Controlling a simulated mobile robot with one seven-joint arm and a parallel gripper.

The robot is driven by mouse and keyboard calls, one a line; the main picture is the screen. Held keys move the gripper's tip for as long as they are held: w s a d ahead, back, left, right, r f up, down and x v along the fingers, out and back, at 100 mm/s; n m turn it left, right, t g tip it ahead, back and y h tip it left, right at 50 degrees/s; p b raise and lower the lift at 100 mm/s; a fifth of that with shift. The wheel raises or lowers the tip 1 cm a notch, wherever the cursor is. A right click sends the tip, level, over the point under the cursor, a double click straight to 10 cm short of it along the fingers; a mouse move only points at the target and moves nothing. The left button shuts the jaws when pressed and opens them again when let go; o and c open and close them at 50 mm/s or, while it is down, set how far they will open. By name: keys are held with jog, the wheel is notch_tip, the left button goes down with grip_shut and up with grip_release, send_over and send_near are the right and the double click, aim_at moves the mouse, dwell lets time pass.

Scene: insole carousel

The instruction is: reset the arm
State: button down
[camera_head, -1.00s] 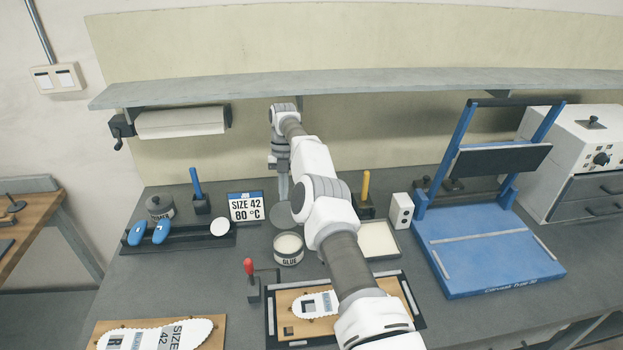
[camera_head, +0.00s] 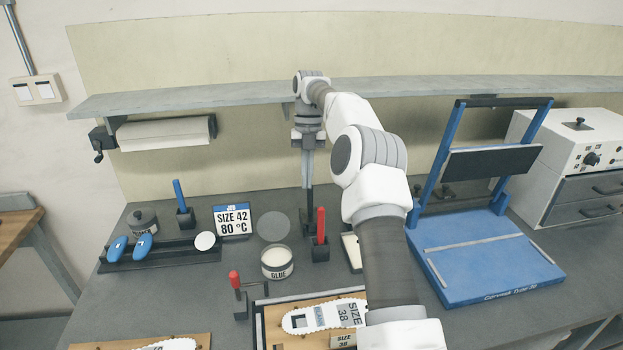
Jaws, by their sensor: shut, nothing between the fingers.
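My gripper (camera_head: 308,180) hangs fingers-down at the back of the bench, in front of the beige back panel and below the shelf. Its fingers are together, with nothing seen between them. My arm reaches to it from the lower right and bends at the elbow. Below the gripper stands a red-handled tool (camera_head: 321,227) in a black holder. A grey disc (camera_head: 273,227) lies to the left, with the glue tin (camera_head: 277,264) in front of it. My arm hides part of the bench behind it.
The grey shelf (camera_head: 230,97) runs close behind the arm. A blue press (camera_head: 480,255) stands to the right, next to a white oven (camera_head: 570,140). The size sign (camera_head: 235,220) stands left. An insole board (camera_head: 290,341) lies in front, partly covered by my arm.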

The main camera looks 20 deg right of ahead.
jog(key=s+a+r+m+t+h, duration=0.1)
jog(key=s+a+r+m+t, duration=0.1)
jog(key=s+a+r+m, duration=0.4)
jog(key=s+a+r+m+t+h, duration=0.2)
jog(key=s+a+r+m, duration=0.1)
jog(key=s+r+m, duration=0.55)
jog(key=s+a+f+m+t, duration=0.1)
jog(key=s+f+m+t, duration=0.1)
jog(key=s+m, duration=0.7)
jog(key=s+a+f+m+t+y, duration=0.1)
jog(key=s+f+m+t, duration=0.1)
jog(key=s+m, duration=0.7)
jog(key=s+f, duration=0.1)
jog(key=s, duration=0.3)
jog(key=shift+a+f+y, duration=0.2)
jog(key=shift+y, duration=0.1)
jog(key=shift+s, duration=0.1)
